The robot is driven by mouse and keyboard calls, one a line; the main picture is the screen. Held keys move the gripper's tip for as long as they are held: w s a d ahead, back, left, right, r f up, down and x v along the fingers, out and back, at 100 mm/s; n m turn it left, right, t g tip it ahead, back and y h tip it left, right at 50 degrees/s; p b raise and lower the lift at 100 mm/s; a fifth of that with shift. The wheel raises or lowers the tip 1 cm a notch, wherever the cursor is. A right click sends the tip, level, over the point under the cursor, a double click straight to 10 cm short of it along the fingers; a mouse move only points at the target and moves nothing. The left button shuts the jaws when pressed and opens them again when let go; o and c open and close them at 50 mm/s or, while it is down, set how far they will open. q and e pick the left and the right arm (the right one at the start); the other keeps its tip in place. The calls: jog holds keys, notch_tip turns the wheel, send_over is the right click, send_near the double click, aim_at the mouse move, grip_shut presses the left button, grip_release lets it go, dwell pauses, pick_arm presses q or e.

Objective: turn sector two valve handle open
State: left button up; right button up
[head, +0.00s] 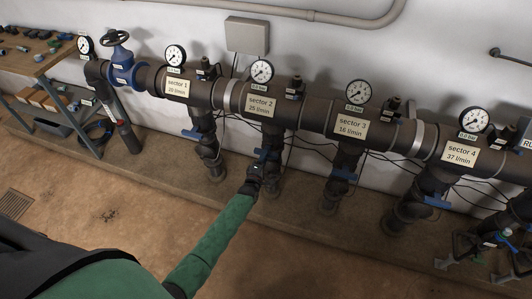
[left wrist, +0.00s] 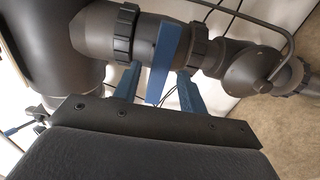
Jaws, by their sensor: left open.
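The sector two valve handle (head: 267,154) is a blue lever on the dark branch pipe below the "sector 2" label (head: 261,106). In the left wrist view the blue handle (left wrist: 166,58) lies across the pipe, its free end pointing down toward my gripper. My left gripper (head: 256,168) is just below the handle in the head view. In the left wrist view its two blue fingers (left wrist: 158,88) are apart, one on each side of the handle's free end. The right finger looks very close to it; I cannot tell whether they touch. My right gripper is not in view.
Branches with blue handles for sector 1 (head: 191,133), sector 3 (head: 343,173) and sector 4 (head: 436,201) hang from the main pipe. Black cables run behind the pipes. A shelf (head: 46,64) stands at the left. The brown floor in front is clear.

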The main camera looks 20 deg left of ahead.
pick_arm(q)
jog(key=shift+w+p, duration=0.3)
jog(key=shift+w, duration=1.4)
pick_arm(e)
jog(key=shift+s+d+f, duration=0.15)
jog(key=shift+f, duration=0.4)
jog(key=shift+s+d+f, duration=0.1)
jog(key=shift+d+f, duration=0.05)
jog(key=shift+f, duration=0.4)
pick_arm(q)
jog(key=shift+d, duration=0.1)
grip_shut()
